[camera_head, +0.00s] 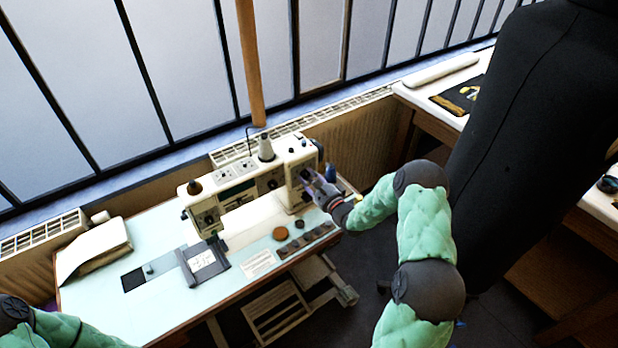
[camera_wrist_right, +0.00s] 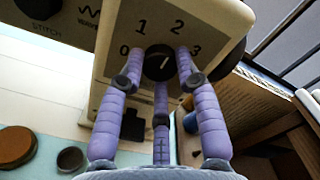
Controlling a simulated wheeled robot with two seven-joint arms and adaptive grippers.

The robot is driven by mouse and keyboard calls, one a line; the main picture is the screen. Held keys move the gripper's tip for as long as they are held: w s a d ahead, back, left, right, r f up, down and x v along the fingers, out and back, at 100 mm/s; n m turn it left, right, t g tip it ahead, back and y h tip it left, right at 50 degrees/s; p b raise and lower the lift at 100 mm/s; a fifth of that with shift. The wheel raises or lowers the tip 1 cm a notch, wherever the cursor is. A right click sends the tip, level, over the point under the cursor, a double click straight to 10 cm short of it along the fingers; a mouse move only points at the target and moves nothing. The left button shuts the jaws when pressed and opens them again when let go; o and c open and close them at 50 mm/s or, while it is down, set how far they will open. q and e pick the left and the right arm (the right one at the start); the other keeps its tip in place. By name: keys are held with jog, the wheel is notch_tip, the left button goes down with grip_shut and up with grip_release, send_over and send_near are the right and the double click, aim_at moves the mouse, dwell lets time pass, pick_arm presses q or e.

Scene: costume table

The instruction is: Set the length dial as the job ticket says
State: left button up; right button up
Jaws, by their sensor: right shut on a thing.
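The length dial (camera_wrist_right: 158,63) is a round black knob on the cream sewing machine (camera_head: 240,190). In the right wrist view the numbers 0, 1, 2 and 3 stand around it, and its white pointer mark slants up and right, roughly toward the 2. My right gripper (camera_head: 318,186) is at the machine's right end; its purple fingers (camera_wrist_right: 158,80) are closed around the dial. A white card (camera_head: 203,259) in a dark holder and a pale printed sheet (camera_head: 258,264) lie on the table; neither can be read, so I cannot tell which is the job ticket. My left gripper is out of view.
A spool cone (camera_head: 265,150) stands on top of the machine. A radiator (camera_head: 350,125) and window are behind.

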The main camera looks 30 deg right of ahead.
jog(key=m, duration=0.2)
jog(key=m+p, duration=0.1)
jog(key=m, duration=0.2)
jog(key=shift+d+r+m, duration=0.25)
jog(key=shift+d+m, duration=0.05)
grip_shut()
jog(key=m, duration=0.2)
jog(key=m+p, duration=0.1)
jog(key=shift+a+f+m, duration=0.1)
jog(key=shift+f+m, duration=0.1)
jog(key=shift+m, duration=0.2)
jog(key=shift+a+f+m, duration=0.15)
jog(key=shift+f+m, duration=0.1)
jog(key=shift+m, duration=0.15)
jog(key=o, duration=1)
grip_release()
jog(key=shift+o, duration=0.5)
jog(key=shift+f, duration=0.1)
jog(key=shift+s, duration=0.15)
jog(key=s, duration=1.1)
jog(key=shift+s+d, duration=0.35)
jog(key=shift+d, duration=0.1)
